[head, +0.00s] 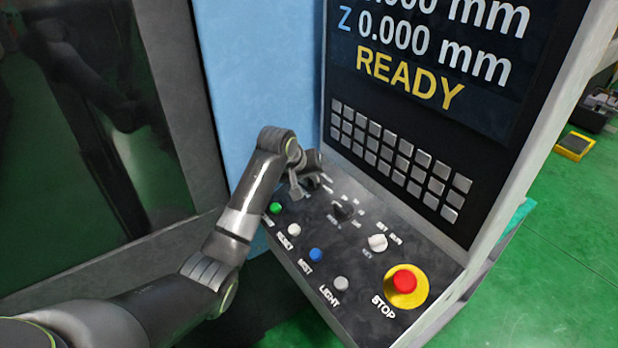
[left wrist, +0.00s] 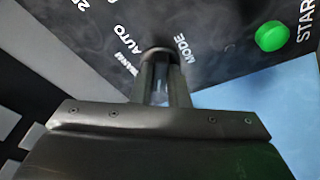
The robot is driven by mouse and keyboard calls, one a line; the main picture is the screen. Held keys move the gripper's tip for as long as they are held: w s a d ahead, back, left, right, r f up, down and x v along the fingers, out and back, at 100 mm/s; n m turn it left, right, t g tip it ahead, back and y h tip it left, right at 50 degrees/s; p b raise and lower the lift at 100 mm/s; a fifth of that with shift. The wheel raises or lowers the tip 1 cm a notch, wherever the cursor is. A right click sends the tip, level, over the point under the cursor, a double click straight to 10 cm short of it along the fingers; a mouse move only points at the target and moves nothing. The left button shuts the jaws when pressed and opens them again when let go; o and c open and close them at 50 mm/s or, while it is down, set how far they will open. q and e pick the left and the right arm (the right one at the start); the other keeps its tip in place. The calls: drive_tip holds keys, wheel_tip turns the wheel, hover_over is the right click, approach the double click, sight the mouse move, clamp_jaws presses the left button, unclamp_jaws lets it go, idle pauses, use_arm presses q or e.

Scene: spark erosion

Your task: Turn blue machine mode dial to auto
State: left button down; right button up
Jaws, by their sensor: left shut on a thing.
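The machine's control panel (head: 352,285) slopes below the screen. My left gripper (head: 308,184) is at the panel's far left end, above the green START button (head: 275,208). In the left wrist view, the two dark fingers (left wrist: 161,75) are shut on the dark mode dial (left wrist: 157,51), next to the printed words MODE, AUTO and what looks like MANUAL. The fingers cover most of the dial, so I cannot tell which mark it points to. In the head view, the gripper hides the dial. My right gripper is not in view.
The green button also shows in the left wrist view (left wrist: 272,36). Nearby are a black knob (head: 342,210), a white knob (head: 377,243), RESET (head: 294,230), a blue button (head: 316,255), LIGHT (head: 341,284) and the red STOP button (head: 405,281). The screen (head: 440,60) reads READY.

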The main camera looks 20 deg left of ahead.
use_arm(q)
drive_tip(key=m, duration=0.3)
drive_tip(key=shift+a+m+h, duration=0.15)
drive_tip(key=shift+m+h, duration=0.15)
drive_tip(key=shift+m, duration=0.1)
drive_tip(key=m, duration=0.3)
drive_tip(key=shift+a+m+h, duration=0.1)
drive_tip(key=shift+m+h, duration=0.3)
drive_tip(key=m, duration=0.2)
drive_tip(key=m+h+b, duration=0.1)
drive_tip(key=m, duration=0.1)
drive_tip(key=shift+w+a+f+m, duration=0.1)
drive_tip(key=shift+w+m, duration=0.05)
drive_tip(key=shift+m, duration=0.25)
drive_tip(key=m+g+b, duration=0.1)
drive_tip(key=m, duration=0.1)
drive_tip(key=shift+m+b, duration=0.35)
drive_tip(key=shift+m, duration=0.05)
drive_tip(key=m+b, duration=0.2)
drive_tip(key=m, duration=0.1)
drive_tip(key=shift+w+m+g+h, duration=0.15)
drive_tip(key=shift+m+g+h, duration=0.25)
drive_tip(key=m+g+b, duration=0.1)
drive_tip(key=m+b, duration=0.1)
drive_tip(key=m, duration=0.2)
drive_tip(key=shift+b, duration=0.35)
drive_tip(key=shift+w+m+b, duration=0.1)
drive_tip(key=shift+m+b, duration=0.4)
drive_tip(key=shift+m, duration=0.8)
